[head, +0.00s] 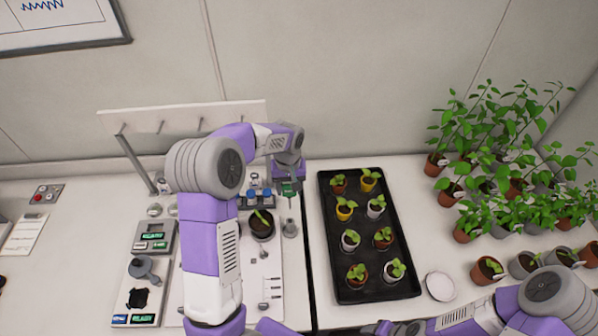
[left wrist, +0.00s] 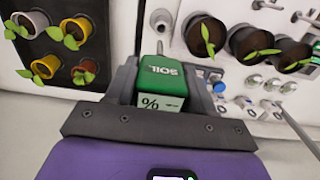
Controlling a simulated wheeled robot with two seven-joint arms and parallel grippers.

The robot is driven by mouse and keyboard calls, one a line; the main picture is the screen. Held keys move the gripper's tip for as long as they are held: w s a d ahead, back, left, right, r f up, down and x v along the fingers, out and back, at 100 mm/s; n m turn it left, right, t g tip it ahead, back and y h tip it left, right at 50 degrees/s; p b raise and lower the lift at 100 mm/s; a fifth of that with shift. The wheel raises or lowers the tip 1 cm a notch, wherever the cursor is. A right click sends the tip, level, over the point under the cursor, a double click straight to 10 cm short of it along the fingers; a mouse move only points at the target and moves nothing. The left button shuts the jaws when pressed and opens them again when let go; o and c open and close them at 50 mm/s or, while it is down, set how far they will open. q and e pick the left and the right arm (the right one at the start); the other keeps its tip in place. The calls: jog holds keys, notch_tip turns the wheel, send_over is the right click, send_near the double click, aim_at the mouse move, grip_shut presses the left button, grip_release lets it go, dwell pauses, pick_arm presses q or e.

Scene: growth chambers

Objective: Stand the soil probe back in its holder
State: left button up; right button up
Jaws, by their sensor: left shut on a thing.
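The soil probe has a green head (head: 288,188) marked SOIL, seen close up in the left wrist view (left wrist: 162,78). My left gripper (head: 288,181) is shut on this head, one finger on each side. The probe hangs upright with its thin rod pointing down. A small grey holder (head: 290,229) stands on the bench just below the rod. A grey piece that looks like it shows beyond the probe in the left wrist view (left wrist: 160,19). The rod tip looks above or at the holder; I cannot tell whether they touch. My right gripper is out of view.
A black tray (head: 324,240) of several seedling pots lies right of the holder. A dark pot (head: 261,230) stands close on its left. A rack with a white shelf (head: 185,118) rises behind. Potted plants (head: 505,165) and a white dish (head: 440,286) are further right.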

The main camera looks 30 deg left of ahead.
pick_arm(q)
jog(key=shift+s+f+b, duration=0.4)
jog(key=shift+f, duration=0.45)
jog(key=shift+w+f+b, duration=0.1)
jog(key=shift+f+b, duration=1.45)
jog(key=shift+f, duration=0.45)
jog(key=shift+f, duration=0.15)
notch_tip(320, 180, down, 7)
jog(key=b, duration=0.5)
dwell(0.8)
jog(key=shift+b, duration=0.35)
